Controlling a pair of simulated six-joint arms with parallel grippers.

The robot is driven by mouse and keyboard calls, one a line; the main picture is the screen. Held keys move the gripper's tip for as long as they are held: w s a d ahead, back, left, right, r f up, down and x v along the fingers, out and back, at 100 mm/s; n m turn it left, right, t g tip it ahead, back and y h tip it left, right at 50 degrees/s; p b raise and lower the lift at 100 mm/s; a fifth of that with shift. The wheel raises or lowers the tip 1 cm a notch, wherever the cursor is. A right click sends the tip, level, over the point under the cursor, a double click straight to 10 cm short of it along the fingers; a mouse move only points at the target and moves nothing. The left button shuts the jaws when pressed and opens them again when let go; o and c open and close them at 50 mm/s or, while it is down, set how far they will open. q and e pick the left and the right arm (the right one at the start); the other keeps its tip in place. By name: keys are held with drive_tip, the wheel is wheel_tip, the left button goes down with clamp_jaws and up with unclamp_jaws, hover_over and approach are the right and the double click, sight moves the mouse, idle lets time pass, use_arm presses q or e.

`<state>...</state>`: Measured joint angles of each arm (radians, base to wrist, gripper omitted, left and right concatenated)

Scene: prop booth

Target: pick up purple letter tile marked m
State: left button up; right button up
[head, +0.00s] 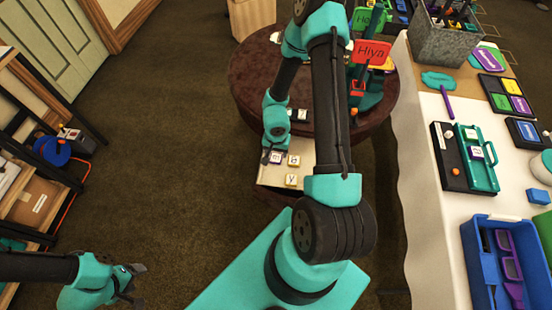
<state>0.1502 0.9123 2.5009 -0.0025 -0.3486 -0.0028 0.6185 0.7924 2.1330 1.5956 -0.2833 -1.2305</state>
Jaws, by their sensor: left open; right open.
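The purple-lettered tile marked m (276,157) lies on a cream surface (268,182) beside the round table, partly hidden by my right gripper. My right gripper (270,157) is open, pointing down right at this tile; I cannot tell whether it touches it. Two more letter tiles lie close by: one (294,160) just to the right and one marked y (291,181) below. My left gripper (138,283) is open and empty over the floor at the lower left, far from the tiles.
The round brown table (250,75) stands behind the tiles, with a red Hiya sign (371,53) on it. A white-covered table (420,180) at the right holds a teal case (480,165) and a blue bin (475,240). Shelving stands at the left. The floor between is clear.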

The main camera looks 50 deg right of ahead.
sight(276, 158)
drive_tip(key=shift+w+d+f, duration=0.1)
drive_tip(key=shift+w+f, duration=0.05)
drive_tip(key=shift+f, duration=2.3)
drive_tip(key=shift+c, duration=0.2)
drive_tip(key=c, duration=0.7)
drive_tip(key=shift+o, duration=0.2)
drive_tip(key=shift+r, duration=0.1)
wheel_tip(276, 158, up, 10)
